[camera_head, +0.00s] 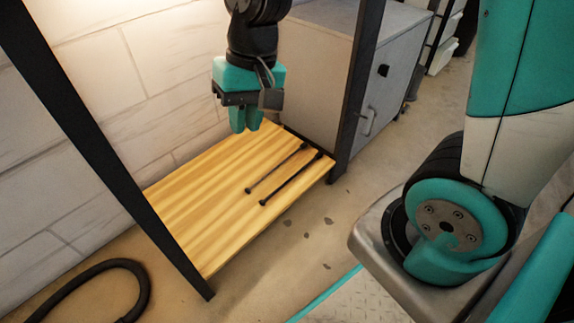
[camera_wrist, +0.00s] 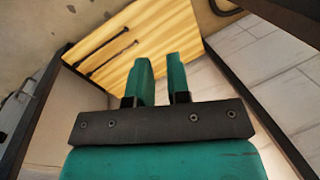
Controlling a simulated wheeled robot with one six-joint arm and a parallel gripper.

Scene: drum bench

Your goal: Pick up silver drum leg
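Two thin dark rods lie side by side on a striped wooden shelf (camera_head: 190,210). They look black rather than silver, and I cannot tell which is the silver drum leg. The inner rod (camera_head: 276,168) is closer to my gripper, and the outer rod (camera_head: 292,180) lies near the shelf's front edge. Both show in the wrist view, the inner rod (camera_wrist: 112,59) and the outer rod (camera_wrist: 100,48), left of my fingers. My gripper (camera_head: 245,121) hangs above the shelf's back part, pointing down. Its teal fingers are apart with nothing between them, apart from both rods.
Dark frame posts stand at the shelf's left (camera_head: 110,150) and right (camera_head: 356,90) front corners. A grey cabinet (camera_head: 318,75) stands behind the right post, and a pale block wall (camera_head: 150,60) behind the shelf. A black hose (camera_head: 140,280) lies on the floor. The shelf's left part is bare.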

